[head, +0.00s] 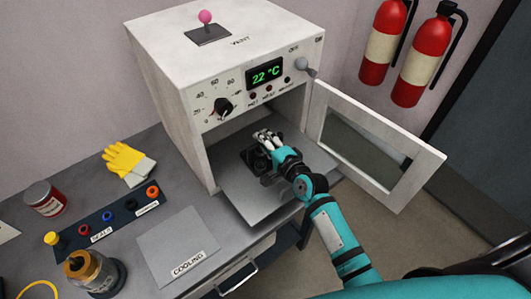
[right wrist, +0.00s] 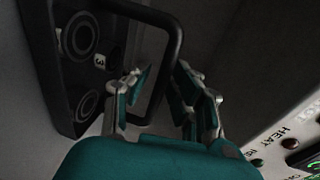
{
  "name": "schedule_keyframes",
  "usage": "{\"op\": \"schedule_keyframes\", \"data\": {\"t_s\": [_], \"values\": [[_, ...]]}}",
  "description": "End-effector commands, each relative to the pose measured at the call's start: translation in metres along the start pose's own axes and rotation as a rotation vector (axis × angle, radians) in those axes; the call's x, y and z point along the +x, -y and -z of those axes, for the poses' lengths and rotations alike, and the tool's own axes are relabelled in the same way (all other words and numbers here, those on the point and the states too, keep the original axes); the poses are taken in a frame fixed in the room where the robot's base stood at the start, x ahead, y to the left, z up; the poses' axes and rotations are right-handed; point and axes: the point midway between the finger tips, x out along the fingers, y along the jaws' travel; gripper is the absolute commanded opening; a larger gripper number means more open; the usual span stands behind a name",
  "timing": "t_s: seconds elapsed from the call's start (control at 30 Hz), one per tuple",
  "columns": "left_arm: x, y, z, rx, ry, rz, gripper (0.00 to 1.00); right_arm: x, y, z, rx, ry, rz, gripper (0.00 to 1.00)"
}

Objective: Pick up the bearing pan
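The bearing pan (head: 254,160) is a dark tray inside the open oven, on its lower shelf. In the right wrist view the pan (right wrist: 62,105) shows ring shapes, a "3" mark and a dark looped handle (right wrist: 175,50). My right gripper (head: 266,139) is inside the oven at the pan, hiding part of it. In the right wrist view my right gripper (right wrist: 163,80) has its fingers apart, with the handle's bar between them; I cannot tell whether they touch it. My left gripper is not in view.
The oven (head: 213,70) has its door (head: 400,150) open to the right. A cooling plate (head: 178,245) lies clear on the bench. Yellow gloves (head: 125,158), a seal rack (head: 108,217), a red jar (head: 45,198) and an amber bottle (head: 90,268) stand left.

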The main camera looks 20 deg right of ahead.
Motion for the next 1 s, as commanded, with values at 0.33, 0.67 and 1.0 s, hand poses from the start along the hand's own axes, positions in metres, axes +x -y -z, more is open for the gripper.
{"op": "schedule_keyframes", "data": {"t_s": [0.33, 0.67, 1.0], "values": [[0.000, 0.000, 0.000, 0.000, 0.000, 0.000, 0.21, 0.000, 0.000, 0.000, 0.000, 0.000, 0.000, 0.00], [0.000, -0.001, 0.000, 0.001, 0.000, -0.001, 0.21, 0.000, 0.002, 0.000, 0.000, -0.001, 0.005, 0.00], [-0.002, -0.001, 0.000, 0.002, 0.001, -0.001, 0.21, -0.002, 0.014, 0.000, 0.001, 0.000, 0.008, 0.00]]}}
